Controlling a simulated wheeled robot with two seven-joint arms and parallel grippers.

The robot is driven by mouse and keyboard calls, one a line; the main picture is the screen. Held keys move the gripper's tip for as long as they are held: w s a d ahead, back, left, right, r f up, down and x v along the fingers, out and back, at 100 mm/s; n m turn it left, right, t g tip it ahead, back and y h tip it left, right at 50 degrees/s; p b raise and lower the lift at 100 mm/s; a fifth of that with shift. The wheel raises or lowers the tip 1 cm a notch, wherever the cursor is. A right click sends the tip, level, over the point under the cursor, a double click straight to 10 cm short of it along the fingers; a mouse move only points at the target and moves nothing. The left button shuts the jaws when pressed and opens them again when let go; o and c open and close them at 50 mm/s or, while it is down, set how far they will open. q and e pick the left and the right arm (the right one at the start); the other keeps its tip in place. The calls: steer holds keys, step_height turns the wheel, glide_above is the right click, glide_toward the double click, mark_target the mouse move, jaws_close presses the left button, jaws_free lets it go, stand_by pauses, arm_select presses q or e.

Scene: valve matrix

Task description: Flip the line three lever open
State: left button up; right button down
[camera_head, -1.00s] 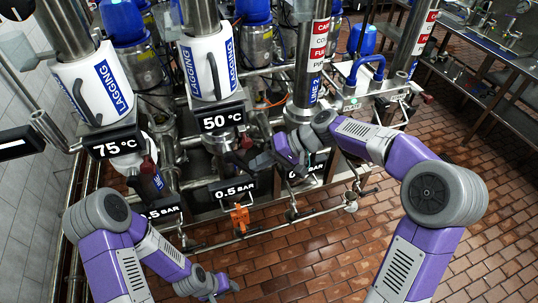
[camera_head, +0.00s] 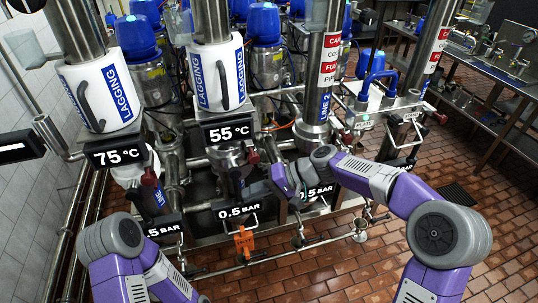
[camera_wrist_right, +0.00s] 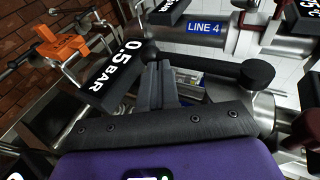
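The line three lever is probably the red-ended handle (camera_head: 253,157) beside the pipe under the 55 °C display (camera_head: 227,133); I cannot read a line three label. My right gripper (camera_head: 272,186) is just below and right of that handle, near the middle 0.5 BAR display (camera_head: 238,212). In the right wrist view its two dark fingers (camera_wrist_right: 156,85) lie close together with nothing visible between them. A black bar with a round end (camera_wrist_right: 255,75) lies just beyond the fingers. My left gripper is below the bottom edge of the head view.
An orange tagged clamp (camera_head: 244,242) hangs on the front lower pipe; it also shows in the wrist view (camera_wrist_right: 70,45). A LINE 4 label (camera_wrist_right: 205,27) is on a pipe there. The lagged pipes (camera_head: 215,75) stand behind. Brick floor (camera_head: 330,270) is open in front.

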steer(key=shift+s+a+f, duration=0.1)
steer(key=shift+s+a, duration=0.05)
steer(key=v, duration=0.8)
steer(key=shift+p, duration=0.4)
stand_by(0.3)
